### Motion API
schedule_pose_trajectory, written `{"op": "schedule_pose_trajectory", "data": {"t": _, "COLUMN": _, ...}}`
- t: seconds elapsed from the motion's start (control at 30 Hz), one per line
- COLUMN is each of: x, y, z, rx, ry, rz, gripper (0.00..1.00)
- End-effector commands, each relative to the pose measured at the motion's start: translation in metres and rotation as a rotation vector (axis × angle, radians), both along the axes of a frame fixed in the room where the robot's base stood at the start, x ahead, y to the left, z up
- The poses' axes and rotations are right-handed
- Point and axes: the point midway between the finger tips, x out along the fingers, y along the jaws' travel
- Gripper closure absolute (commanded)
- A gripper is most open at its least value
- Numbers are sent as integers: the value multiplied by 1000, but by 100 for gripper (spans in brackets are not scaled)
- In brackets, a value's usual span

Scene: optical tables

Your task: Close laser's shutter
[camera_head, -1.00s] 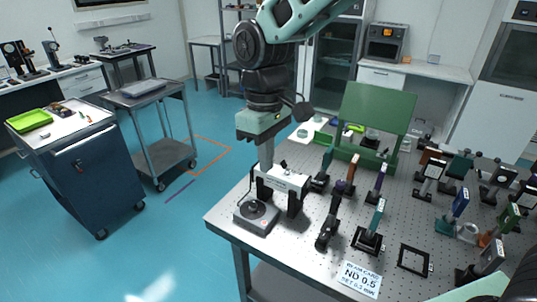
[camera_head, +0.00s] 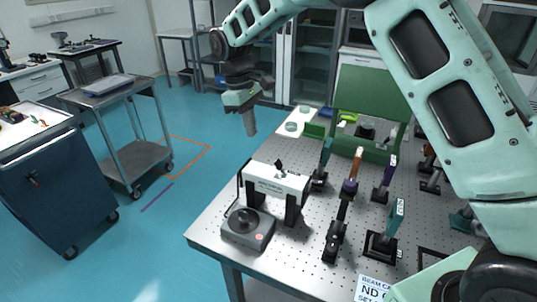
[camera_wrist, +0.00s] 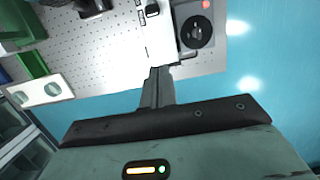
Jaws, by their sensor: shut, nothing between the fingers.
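The laser is a white box (camera_head: 275,181) on black posts near the left corner of the optical table, and it also shows in the wrist view (camera_wrist: 160,40). A small dark piece (camera_head: 280,166), possibly the shutter lever, stands on its top and seems to show in the wrist view (camera_wrist: 152,10). I cannot tell the shutter's state. My gripper (camera_head: 250,130) is shut and empty, up behind and left of the laser in the head view, apart from it. Its fingers (camera_wrist: 157,75) point toward the laser's end in the wrist view.
A grey control box (camera_head: 247,228) with a black knob stands in front of the laser. Several optics on posts and a green panel (camera_head: 370,92) fill the table (camera_head: 300,255) to the right. A blue cabinet (camera_head: 60,190) and grey cart (camera_head: 130,160) stand left, across clear floor.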

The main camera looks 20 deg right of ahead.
Motion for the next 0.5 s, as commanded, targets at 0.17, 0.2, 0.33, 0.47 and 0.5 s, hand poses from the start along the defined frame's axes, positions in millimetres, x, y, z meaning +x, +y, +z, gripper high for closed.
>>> {"op": "schedule_pose_trajectory", "data": {"t": 0.17, "x": -3, "y": -3, "z": -16, "rx": -2, "ry": 5, "rz": 0, "gripper": 100}}
{"op": "schedule_pose_trajectory", "data": {"t": 0.2, "x": -4, "y": -4, "z": -23, "rx": -1, "ry": 4, "rz": 0, "gripper": 100}}
{"op": "schedule_pose_trajectory", "data": {"t": 0.33, "x": -9, "y": -7, "z": -48, "rx": -3, "ry": 7, "rz": 0, "gripper": 100}}
{"op": "schedule_pose_trajectory", "data": {"t": 0.47, "x": -12, "y": -11, "z": -75, "rx": -2, "ry": 6, "rz": 0, "gripper": 100}}
{"op": "schedule_pose_trajectory", "data": {"t": 0.5, "x": -13, "y": -12, "z": -82, "rx": -2, "ry": 5, "rz": 1, "gripper": 100}}
